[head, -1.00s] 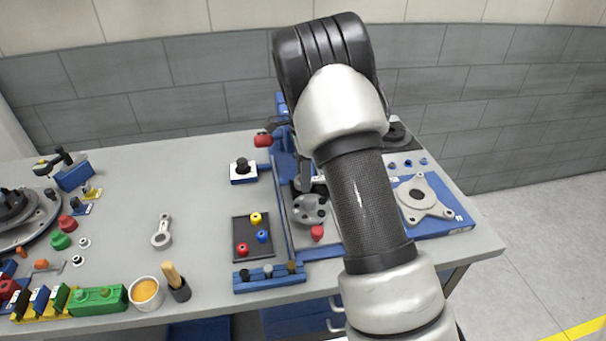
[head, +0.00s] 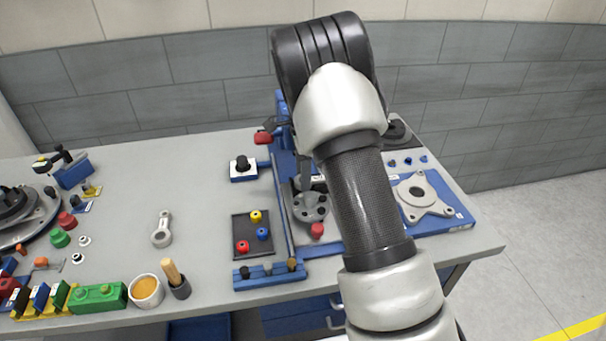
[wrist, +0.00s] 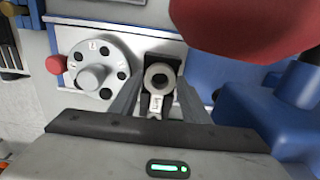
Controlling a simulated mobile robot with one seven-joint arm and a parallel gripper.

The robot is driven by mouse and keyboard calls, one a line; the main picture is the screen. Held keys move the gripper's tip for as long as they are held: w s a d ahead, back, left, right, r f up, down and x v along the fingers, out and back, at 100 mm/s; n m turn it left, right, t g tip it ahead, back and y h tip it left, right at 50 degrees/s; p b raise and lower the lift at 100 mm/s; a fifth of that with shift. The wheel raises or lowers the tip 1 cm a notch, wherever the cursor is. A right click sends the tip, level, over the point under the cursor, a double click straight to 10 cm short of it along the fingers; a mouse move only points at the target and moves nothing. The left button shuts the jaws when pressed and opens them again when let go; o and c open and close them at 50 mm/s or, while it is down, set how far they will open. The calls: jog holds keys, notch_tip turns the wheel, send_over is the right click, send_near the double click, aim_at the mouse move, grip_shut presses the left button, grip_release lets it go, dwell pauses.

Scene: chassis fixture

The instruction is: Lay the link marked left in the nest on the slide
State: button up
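In the wrist view a pale grey link (wrist: 155,102) with a ring end lies face up, with small lettering on its shank that is too small to read surely. Its ring sits against a black nest (wrist: 172,61) on the slide. My gripper (wrist: 161,82) has one finger on each side of the link, and the fingers stand apart with gaps beside the shank. In the head view my arm hides the link and the nest. Another grey link (head: 162,229) lies flat on the open table to the left.
A large red knob (wrist: 255,22) looms close at upper right in the wrist view, above blue fixture parts (wrist: 291,110). A holed round dial (wrist: 98,68) stands left of the nest. A dark tray (head: 249,238) with coloured knobs lies left of the fixture.

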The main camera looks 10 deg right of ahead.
jog(key=shift+r, duration=0.15)
jog(key=shift+r+p, duration=1.2)
jog(key=shift+r, duration=0.2)
jog(key=o, duration=0.6)
notch_tip(320, 180, up, 4)
jog(key=p, duration=0.3)
jog(key=shift+r, duration=0.2)
